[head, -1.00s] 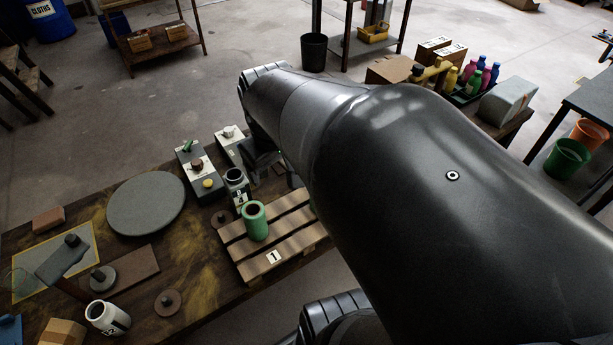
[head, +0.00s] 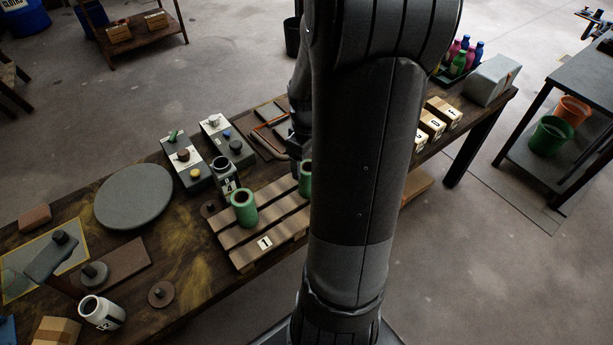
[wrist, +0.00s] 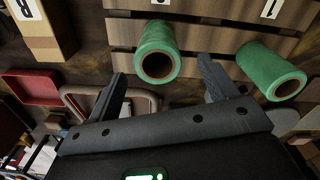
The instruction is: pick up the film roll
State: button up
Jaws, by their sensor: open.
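Two green rolls with open dark centres stand on a slatted wooden pallet (head: 228,238). One roll (head: 244,209) stands clear near the pallet's left side in the head view. The other roll (head: 305,180) is partly hidden by my arm. In the wrist view, this second roll (wrist: 157,52) lies ahead of and between the fingers of my gripper (wrist: 162,78), apart from both. The first roll shows to the right of the fingers in the wrist view (wrist: 271,71). My gripper is open and empty. In the head view it is mostly hidden behind my arm.
Control boxes (head: 188,163) and a dark labelled canister (head: 224,172) stand behind the pallet. A grey disc (head: 133,196) and a white jar (head: 101,312) are to the left. Labelled cartons (head: 442,112) and a bottle tray are to the right. A red tray (wrist: 32,87) shows in the wrist view.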

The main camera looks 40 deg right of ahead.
jog(key=shift+d+f, duration=0.1)
jog(key=shift+f, duration=3.65)
jog(key=c, duration=1.2)
